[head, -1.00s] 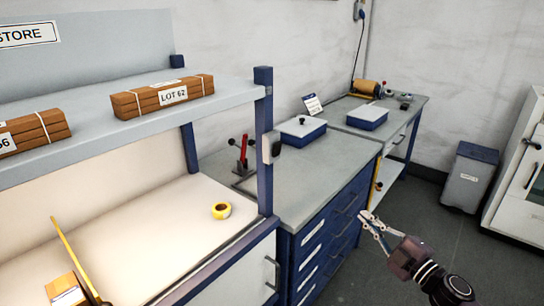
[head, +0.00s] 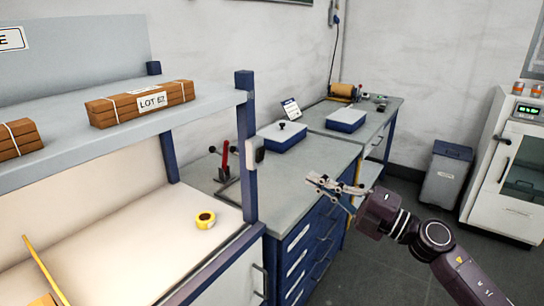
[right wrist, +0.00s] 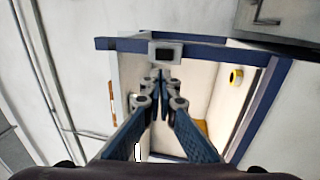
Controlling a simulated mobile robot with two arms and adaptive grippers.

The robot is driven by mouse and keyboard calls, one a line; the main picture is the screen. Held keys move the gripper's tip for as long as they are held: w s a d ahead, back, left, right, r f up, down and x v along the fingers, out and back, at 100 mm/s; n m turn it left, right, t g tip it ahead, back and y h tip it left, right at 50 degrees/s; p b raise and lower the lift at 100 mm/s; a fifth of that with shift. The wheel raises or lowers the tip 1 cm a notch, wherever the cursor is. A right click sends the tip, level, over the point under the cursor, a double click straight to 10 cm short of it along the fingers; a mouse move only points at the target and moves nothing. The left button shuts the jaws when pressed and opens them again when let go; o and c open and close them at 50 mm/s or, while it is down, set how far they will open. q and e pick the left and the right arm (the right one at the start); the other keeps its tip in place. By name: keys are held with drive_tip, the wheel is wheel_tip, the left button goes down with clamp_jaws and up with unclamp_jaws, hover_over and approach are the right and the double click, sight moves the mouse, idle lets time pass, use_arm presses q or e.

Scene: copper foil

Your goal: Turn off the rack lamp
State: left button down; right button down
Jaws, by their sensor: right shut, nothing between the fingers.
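The rack (head: 247,165) is a blue-framed bench with a grey upper shelf (head: 215,103). The worktop (head: 150,245) under the shelf is brightly lit; the lamp itself is hidden. A small grey switch box with a dark face (head: 257,149) is fixed to the rack's right front post. In the right wrist view this switch box (right wrist: 177,53) shows just beyond the fingertips. My right gripper (head: 316,181) is shut and empty, to the right of the post and apart from it in the head view. It points toward the rack. My left gripper is not in view.
Brown bundles (head: 145,102) lie on the shelf. A yellow tape roll (head: 205,220) is on the worktop. Behind the post, a grey counter (head: 300,165) carries a red-handled tool (head: 225,160) and blue boxes. A bin (head: 446,175) and white cabinet (head: 510,170) stand at right.

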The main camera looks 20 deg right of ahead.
sight(263, 152)
drive_tip(key=p+x, duration=0.4)
drive_tip(key=x, duration=0.7)
drive_tip(key=shift+w+a+r, duration=0.25)
drive_tip(key=shift+w, duration=0.05)
drive_tip(key=shift+w+a+f, duration=0.1)
drive_tip(key=shift+w+a, duration=0.2)
drive_tip(key=shift+w, duration=0.1)
drive_tip(key=r+p, duration=0.1)
drive_tip(key=p, duration=0.3)
drive_tip(key=shift+w+a+r+g, duration=0.1)
drive_tip(key=shift+w+a+g, duration=0.05)
drive_tip(key=shift+g, duration=0.15)
drive_tip(key=shift+f, duration=0.4)
